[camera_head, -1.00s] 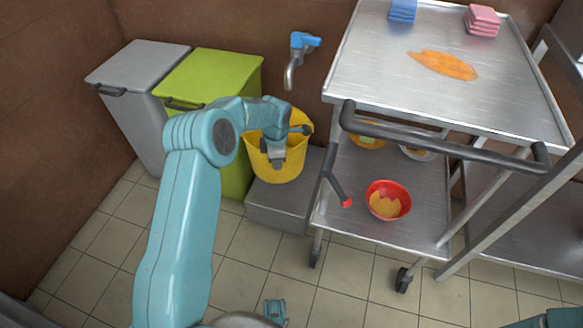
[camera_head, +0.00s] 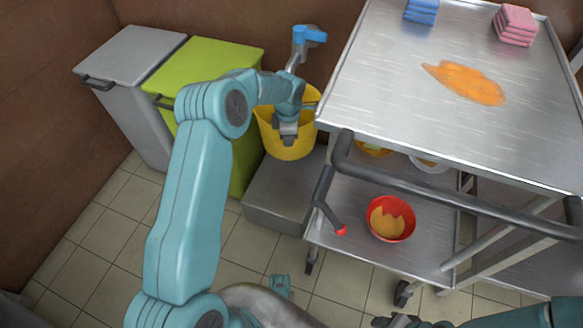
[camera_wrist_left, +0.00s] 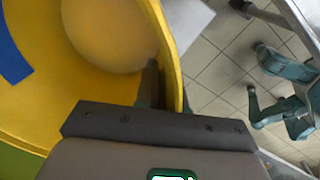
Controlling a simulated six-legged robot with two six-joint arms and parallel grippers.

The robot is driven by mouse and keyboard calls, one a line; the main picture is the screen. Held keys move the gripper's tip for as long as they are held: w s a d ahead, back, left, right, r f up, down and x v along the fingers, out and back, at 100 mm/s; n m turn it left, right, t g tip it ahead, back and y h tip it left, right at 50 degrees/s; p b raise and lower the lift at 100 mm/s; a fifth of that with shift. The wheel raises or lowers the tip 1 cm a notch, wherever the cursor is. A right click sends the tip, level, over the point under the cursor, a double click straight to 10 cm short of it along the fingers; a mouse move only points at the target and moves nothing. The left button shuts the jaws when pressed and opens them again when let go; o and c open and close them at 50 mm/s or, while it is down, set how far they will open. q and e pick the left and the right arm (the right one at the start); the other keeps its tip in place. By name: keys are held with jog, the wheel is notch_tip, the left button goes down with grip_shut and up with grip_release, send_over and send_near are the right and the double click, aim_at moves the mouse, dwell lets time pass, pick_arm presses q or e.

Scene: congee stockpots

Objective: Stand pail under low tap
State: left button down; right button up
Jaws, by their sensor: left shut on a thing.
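The yellow pail (camera_head: 290,152) is at the back of the low grey metal plinth, by the wall. My left gripper (camera_head: 288,132) is shut on its rim at the near side. The left wrist view looks into the pail (camera_wrist_left: 105,85), with a dark finger inside the rim and a blue patch on the inner wall. The low tap (camera_head: 297,52) has a blue handle and a grey spout, and is on the wall just above and behind the pail. I cannot tell whether the pail's base touches the plinth. My right gripper (camera_head: 398,321) shows only partly at the bottom edge.
The grey plinth (camera_head: 275,195) has a bare front part. A lime-green bin (camera_head: 215,60) and a grey bin (camera_head: 130,55) stand left. A steel trolley (camera_head: 400,90) with a dark push handle stands close on the right, with a red bowl (camera_head: 390,218) on its lower shelf.

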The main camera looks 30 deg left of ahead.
pick_arm(q)
jog(key=shift+w+a+f, duration=0.1)
jog(key=shift+w+f, duration=0.05)
jog(key=shift+f, duration=0.05)
notch_tip(320, 180, down, 20)
jog(key=b, duration=0.6)
jog(key=shift+r, duration=0.25)
pick_arm(e)
notch_tip(320, 180, down, 6)
jog(key=w+d, duration=0.1)
jog(key=shift+w+r+m+t, duration=0.15)
jog(key=shift+w+m+t, duration=0.15)
jog(key=shift+w, duration=0.05)
pick_arm(q)
jog(key=shift+f+b, duration=0.2)
jog(key=shift+b, duration=0.2)
jog(key=c, duration=1.2)
grip_release()
jog(key=shift+c, duration=0.2)
pick_arm(e)
jog(key=shift+w, duration=0.1)
